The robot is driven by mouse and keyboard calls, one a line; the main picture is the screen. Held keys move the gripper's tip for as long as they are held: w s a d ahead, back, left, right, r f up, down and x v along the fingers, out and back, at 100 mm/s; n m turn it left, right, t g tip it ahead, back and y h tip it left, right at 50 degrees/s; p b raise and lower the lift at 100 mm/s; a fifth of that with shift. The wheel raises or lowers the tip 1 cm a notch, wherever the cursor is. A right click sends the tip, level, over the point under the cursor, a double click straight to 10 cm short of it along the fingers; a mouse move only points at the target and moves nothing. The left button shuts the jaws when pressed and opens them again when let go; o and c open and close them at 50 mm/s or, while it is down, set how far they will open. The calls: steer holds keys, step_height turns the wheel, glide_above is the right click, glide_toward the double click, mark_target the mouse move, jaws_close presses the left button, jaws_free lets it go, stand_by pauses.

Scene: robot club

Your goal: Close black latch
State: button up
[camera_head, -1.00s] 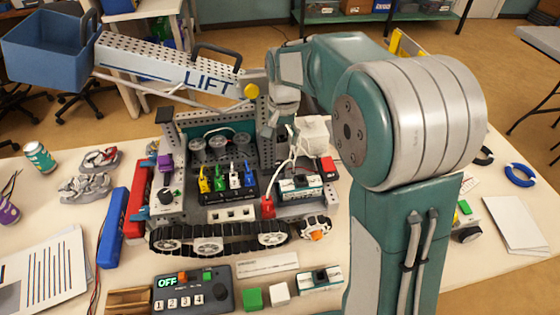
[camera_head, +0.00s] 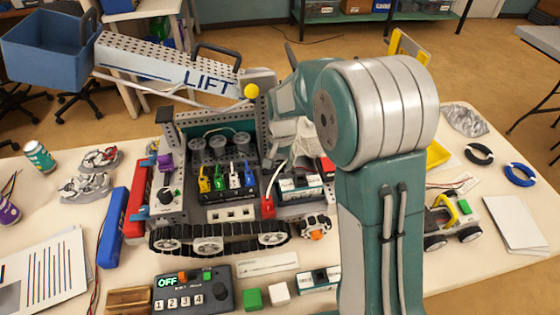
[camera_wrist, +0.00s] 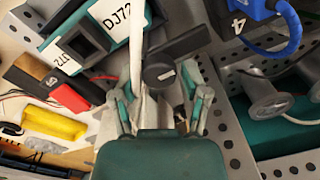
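The black latch (camera_wrist: 175,58) shows in the wrist view as a flat black lever with a rounded hub and a small white mark. It lies just beyond my gripper (camera_wrist: 160,103), whose two teal and grey fingers are apart. I see nothing clearly held between them, and I cannot tell whether a finger touches the latch. In the head view my gripper (camera_head: 275,155) is low over the back right of the tracked robot (camera_head: 185,225). I cannot make out the latch there.
A module labelled DJ72 (camera_wrist: 110,22) and a white cable (camera_wrist: 136,50) are close to the latch. A perforated metal plate (camera_wrist: 232,75) stands to its right. The LIFT boom (camera_head: 170,67) with its blue bucket (camera_head: 45,50) extends at upper left.

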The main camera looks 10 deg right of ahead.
jaws_close()
steer(key=shift+n, duration=0.4)
steer(key=n, duration=0.6)
steer(key=shift+n, duration=0.3)
steer(key=n, duration=1)
steer(key=shift+g, duration=0.3)
steer(key=shift+n, duration=0.4)
